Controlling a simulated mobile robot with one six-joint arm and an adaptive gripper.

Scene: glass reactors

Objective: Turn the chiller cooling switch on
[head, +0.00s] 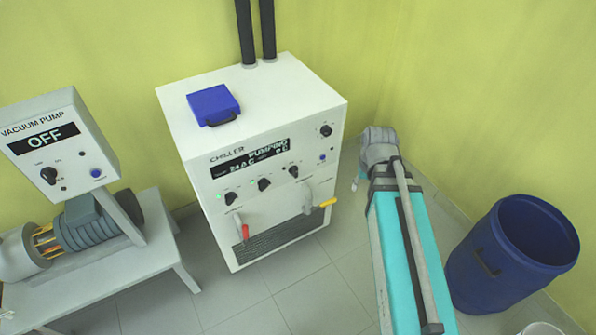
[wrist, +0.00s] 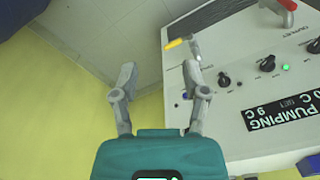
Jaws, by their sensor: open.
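The white chiller (head: 285,95) stands against the wall in the middle of the head view. Its display reads PUMPING. Below it is a row of three black knobs: left (head: 231,198), middle (head: 264,184) and right (head: 293,171). Green lamps glow by the left and middle knobs; none is clearly lit by the right one. The wrist view shows the panel inverted, with the right knob (wrist: 224,79) nearest my gripper and the middle knob (wrist: 268,63) beside its green lamp. The knob labels are too small to read. My gripper (wrist: 160,70) is open and empty, beside the chiller, touching no knob.
Red-handled (head: 244,230) and yellow-handled (head: 328,203) valves stick out below the knobs. A blue box (head: 213,104) lies on the chiller. A vacuum pump panel (head: 60,145) reading OFF stands left. A blue barrel (head: 480,270) stands right. Floor before the chiller is clear.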

